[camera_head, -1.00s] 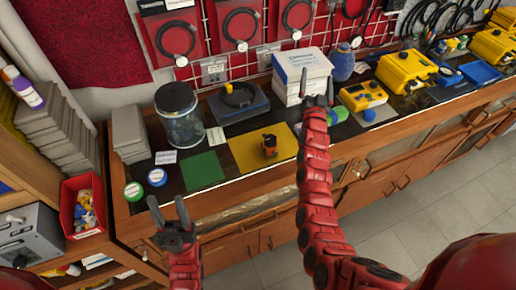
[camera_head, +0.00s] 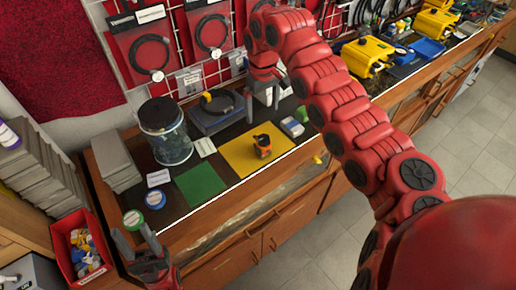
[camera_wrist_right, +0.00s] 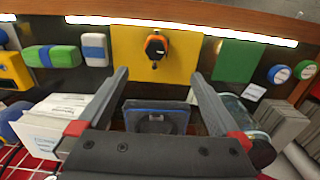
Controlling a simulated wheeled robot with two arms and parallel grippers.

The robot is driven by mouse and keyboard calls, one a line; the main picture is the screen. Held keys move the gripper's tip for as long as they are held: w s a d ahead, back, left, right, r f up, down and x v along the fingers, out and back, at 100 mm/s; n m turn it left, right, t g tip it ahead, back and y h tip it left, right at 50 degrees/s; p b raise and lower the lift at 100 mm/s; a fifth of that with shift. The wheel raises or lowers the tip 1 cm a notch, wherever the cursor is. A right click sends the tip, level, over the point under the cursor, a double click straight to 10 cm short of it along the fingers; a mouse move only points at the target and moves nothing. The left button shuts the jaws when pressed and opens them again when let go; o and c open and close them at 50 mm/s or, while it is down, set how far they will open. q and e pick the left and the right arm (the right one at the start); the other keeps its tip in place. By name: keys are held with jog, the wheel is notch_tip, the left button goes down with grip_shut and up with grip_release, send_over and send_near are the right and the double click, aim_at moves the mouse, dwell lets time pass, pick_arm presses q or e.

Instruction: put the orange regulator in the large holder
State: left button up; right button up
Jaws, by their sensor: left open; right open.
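The orange regulator (camera_head: 262,146), orange and black, stands on the yellow mat (camera_head: 240,158). It also shows in the right wrist view (camera_wrist_right: 156,46), beyond my fingertips. My right gripper (camera_head: 262,103) is open and empty, pointing down above the bench behind the regulator, apart from it. Its two fingers spread in the right wrist view (camera_wrist_right: 158,78). My left gripper (camera_head: 134,232) is open and empty at the bench's front left, far from the regulator. I cannot tell for sure which thing is the large holder; a blue-grey case with a black ring (camera_head: 215,108) stands behind the yellow mat.
A glass jar (camera_head: 165,130) stands behind the green mat (camera_head: 199,184). Two round tins (camera_head: 154,198) are near the left front edge. Hanging packs line the wall behind.

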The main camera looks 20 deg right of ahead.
aim_at(263, 137)
notch_tip(263, 137, down, 11)
jog(key=p, duration=0.4)
jog(key=shift+d+f, duration=0.1)
jog(key=shift+f, duration=0.2)
jog(key=shift+w+f+p, duration=0.2)
jog(key=shift+f+p, duration=0.3)
jog(key=shift+p, duration=0.25)
jog(key=f, duration=0.1)
jog(key=f+p, duration=0.1)
jog(key=f, duration=0.1)
jog(key=shift+w+d+f, duration=0.15)
jog(key=shift+w, duration=0.05)
jog(key=shift+d+f, duration=0.1)
jog(key=shift+f, duration=0.45)
grip_shut()
